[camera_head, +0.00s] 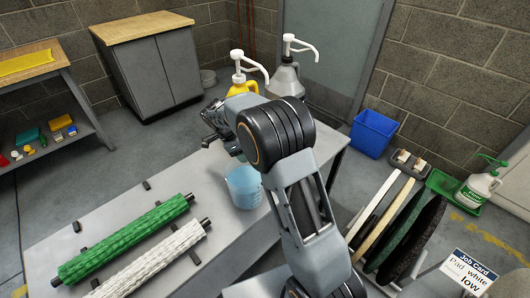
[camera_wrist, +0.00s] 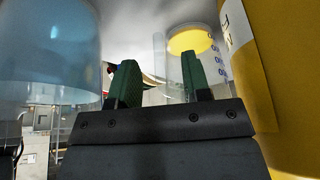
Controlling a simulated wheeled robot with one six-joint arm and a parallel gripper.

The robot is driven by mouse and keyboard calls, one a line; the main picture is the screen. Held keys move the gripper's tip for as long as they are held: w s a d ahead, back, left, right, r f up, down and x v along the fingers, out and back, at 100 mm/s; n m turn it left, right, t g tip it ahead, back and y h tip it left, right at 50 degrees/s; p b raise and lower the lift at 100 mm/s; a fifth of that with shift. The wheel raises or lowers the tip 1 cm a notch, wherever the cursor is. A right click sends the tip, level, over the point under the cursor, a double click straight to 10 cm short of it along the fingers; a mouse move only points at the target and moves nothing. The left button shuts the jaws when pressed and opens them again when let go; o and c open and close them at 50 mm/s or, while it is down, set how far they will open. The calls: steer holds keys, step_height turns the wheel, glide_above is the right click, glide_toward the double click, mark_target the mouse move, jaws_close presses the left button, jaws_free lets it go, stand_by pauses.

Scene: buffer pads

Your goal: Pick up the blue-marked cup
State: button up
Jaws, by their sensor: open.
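In the wrist view, a clear cup with blue markings down its side (camera_wrist: 215,66) and a yellow disc-like area inside stands just beyond my gripper (camera_wrist: 158,80). My gripper is open, with two green-padded fingers apart. The right finger overlaps the cup in the picture; I cannot tell whether it touches. The left finger is left of the cup. In the head view, my gripper (camera_head: 213,122) is over the far part of the grey table, partly hidden by my arm. The blue-marked cup cannot be made out there.
A translucent blue cup (camera_head: 243,187) stands on the table (camera_head: 225,238); it looms left in the wrist view (camera_wrist: 48,55). A yellow pump jug (camera_head: 239,82) is close on the right there (camera_wrist: 255,60). A grey pump jug (camera_head: 287,80) stands behind. Green (camera_head: 125,240) and white rollers (camera_head: 150,260) lie nearer.

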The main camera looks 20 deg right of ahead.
steer(key=x, duration=0.4)
steer(key=shift+s+d+b, duration=0.1)
steer(key=shift+s+b, duration=0.05)
steer(key=shift+b, duration=0.15)
steer(key=shift+r, duration=0.1)
jaws_close()
